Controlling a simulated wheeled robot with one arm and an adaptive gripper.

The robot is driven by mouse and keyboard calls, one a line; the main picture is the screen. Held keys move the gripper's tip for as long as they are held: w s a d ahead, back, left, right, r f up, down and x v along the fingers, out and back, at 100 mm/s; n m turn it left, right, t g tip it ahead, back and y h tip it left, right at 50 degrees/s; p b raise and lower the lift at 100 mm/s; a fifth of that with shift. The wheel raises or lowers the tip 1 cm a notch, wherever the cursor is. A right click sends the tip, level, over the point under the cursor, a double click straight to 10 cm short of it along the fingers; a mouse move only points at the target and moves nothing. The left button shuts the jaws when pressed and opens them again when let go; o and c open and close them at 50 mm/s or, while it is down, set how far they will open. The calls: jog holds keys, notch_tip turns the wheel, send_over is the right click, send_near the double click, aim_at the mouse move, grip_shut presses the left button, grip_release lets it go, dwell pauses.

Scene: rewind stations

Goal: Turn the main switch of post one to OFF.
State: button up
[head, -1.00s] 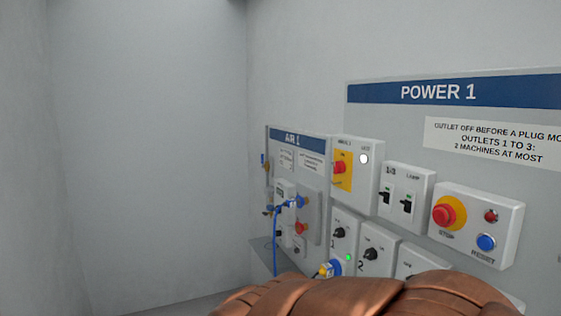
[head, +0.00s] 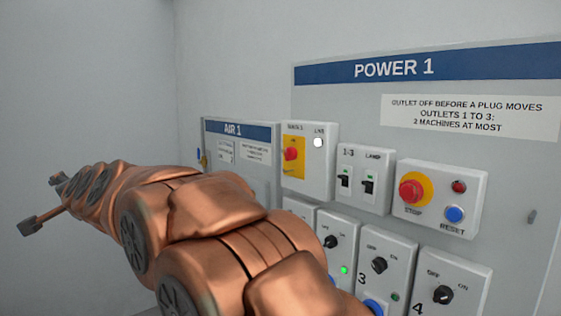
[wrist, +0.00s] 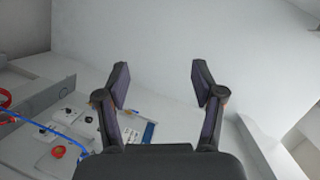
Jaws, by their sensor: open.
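The main switch (head: 291,153) of post one is a red knob on a yellow plate, on a white box at the left end of the POWER 1 board. A white lamp marked LIVE (head: 318,142) shows beside it. The lettering by the knob is too small to read its position. My gripper (wrist: 160,75) is open and empty in the wrist view. In the head view it is at the far left, beyond my copper arm, well apart from the switch. I cannot make out the main switch in the wrist view.
The AIR 1 board (head: 240,131) stands left of the power board, partly hidden by my arm. Breakers (head: 356,182), a STOP button (head: 411,191) and outlet switches crowd the power board. The left wall is bare.

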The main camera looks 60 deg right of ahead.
jog(key=w+d+r+m+t+h+b, duration=0.25)
jog(key=d+r+m+h, duration=0.8)
jog(key=d, duration=0.55)
jog(key=s+d+r+m+g+h+b, duration=0.1)
jog(key=s+d+r+m+g+h, duration=0.2)
jog(key=d+m, duration=0.4)
jog(key=s+d+r+m+g+h, duration=0.1)
jog(key=s+d+m+g+h, duration=0.3)
jog(key=d+m, duration=0.4)
jog(key=m+g+b, duration=0.2)
jog(key=m+g, duration=1.4)
jog(key=m, duration=0.1)
send_near(286, 153)
jog(key=d, duration=0.2)
jog(key=shift+y, duration=0.35)
jog(key=x, duration=0.2)
jog(key=p+x, duration=0.1)
jog(key=x, duration=0.4)
jog(key=shift+s+d+r+p, duration=0.3)
jog(key=shift+p, duration=0.1)
